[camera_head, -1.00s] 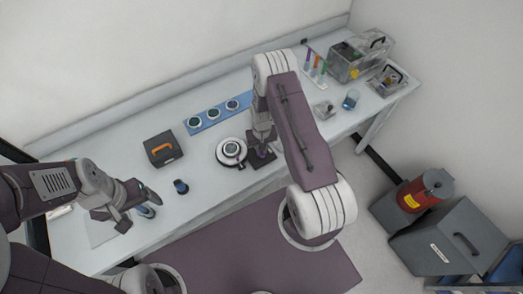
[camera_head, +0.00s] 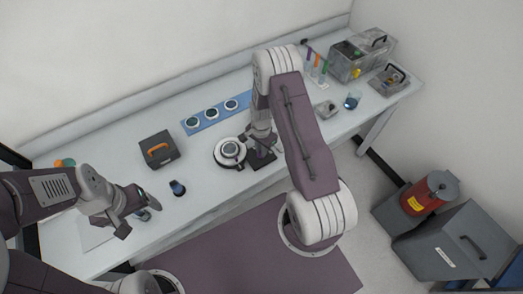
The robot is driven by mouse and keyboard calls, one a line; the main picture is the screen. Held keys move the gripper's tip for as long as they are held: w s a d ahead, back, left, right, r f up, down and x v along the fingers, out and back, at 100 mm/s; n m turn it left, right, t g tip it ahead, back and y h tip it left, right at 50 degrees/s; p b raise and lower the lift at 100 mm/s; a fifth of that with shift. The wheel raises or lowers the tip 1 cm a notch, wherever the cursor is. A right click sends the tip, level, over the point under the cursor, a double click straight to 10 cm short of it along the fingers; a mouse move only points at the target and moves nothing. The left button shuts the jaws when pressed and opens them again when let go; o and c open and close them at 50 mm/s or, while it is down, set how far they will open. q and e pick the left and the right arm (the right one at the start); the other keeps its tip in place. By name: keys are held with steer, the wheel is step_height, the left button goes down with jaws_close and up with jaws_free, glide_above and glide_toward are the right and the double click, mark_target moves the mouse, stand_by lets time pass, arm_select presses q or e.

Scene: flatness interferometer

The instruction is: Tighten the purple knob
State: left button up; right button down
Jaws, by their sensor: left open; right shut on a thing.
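My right gripper (camera_head: 260,151) points down at the bench beside the round white instrument (camera_head: 230,149), on its right side. A small purple part, likely the knob, shows at its fingertips; the jaws are shut on it, and the fingers and wrist hide most of it. A dark base plate (camera_head: 263,160) lies under the gripper. My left gripper (camera_head: 143,203) is open and empty at the left front of the bench, well away from the instrument.
A blue strip with several round pieces (camera_head: 212,114) lies behind the instrument. A dark case with an orange handle (camera_head: 158,150) and a small dark cylinder (camera_head: 177,188) stand to the left.

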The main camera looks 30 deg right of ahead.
steer(key=shift+s+m+b, duration=0.15)
steer(key=shift+m+b, duration=0.15)
steer(key=shift+m, duration=1.2)
steer(key=c, duration=1.4)
jaws_free()
steer(key=shift+a, duration=0.1)
steer(key=shift+r, duration=0.3)
step_height(320, 180, up, 8)
steer(key=b, duration=0.1)
steer(key=shift+r+b, duration=0.25)
steer(key=shift+b, duration=0.1)
